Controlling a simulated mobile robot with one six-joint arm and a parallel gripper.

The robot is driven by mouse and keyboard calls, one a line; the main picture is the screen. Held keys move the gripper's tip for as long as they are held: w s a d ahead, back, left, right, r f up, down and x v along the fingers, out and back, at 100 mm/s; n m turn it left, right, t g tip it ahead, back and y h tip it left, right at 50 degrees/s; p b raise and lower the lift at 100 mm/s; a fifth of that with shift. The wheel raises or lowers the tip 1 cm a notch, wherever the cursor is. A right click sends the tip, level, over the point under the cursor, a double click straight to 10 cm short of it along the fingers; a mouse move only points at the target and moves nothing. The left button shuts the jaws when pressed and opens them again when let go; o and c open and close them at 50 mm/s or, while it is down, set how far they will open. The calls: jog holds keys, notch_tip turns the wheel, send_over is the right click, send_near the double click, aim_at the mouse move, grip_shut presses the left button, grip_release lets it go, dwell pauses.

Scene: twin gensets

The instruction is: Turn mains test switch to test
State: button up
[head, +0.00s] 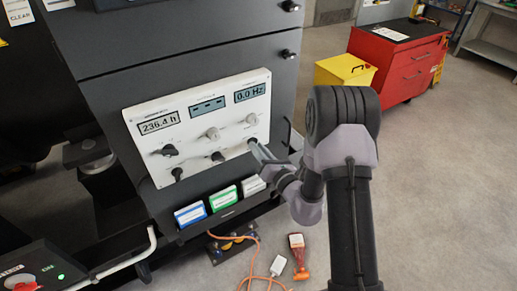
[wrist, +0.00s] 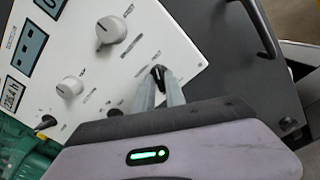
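The white control panel (head: 200,122) is on the dark cabinet front. It carries displays reading 236.4 h and 0.0 Hz, and several knobs. My gripper (head: 261,155) is at the panel's lower right corner. In the wrist view, the fingertips of my gripper (wrist: 159,80) lie either side of a small black switch (wrist: 158,71) near the panel edge. A narrow gap shows between the fingers; whether both press on the switch is unclear. The switch's lettering is too small to read, and the gripper partly hides the switch in the head view.
A larger pale knob (wrist: 111,30) is close to the fingers. Blue, green and white holders (head: 222,197) hang below the panel. An orange cable (head: 262,275) and an orange-red tool (head: 298,255) lie on the floor. A red cabinet (head: 397,60) stands at the back right.

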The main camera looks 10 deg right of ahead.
jog(key=shift+o, duration=1.1)
jog(key=p+v, duration=0.2)
jog(key=v, duration=1.5)
jog(key=shift+s, duration=0.2)
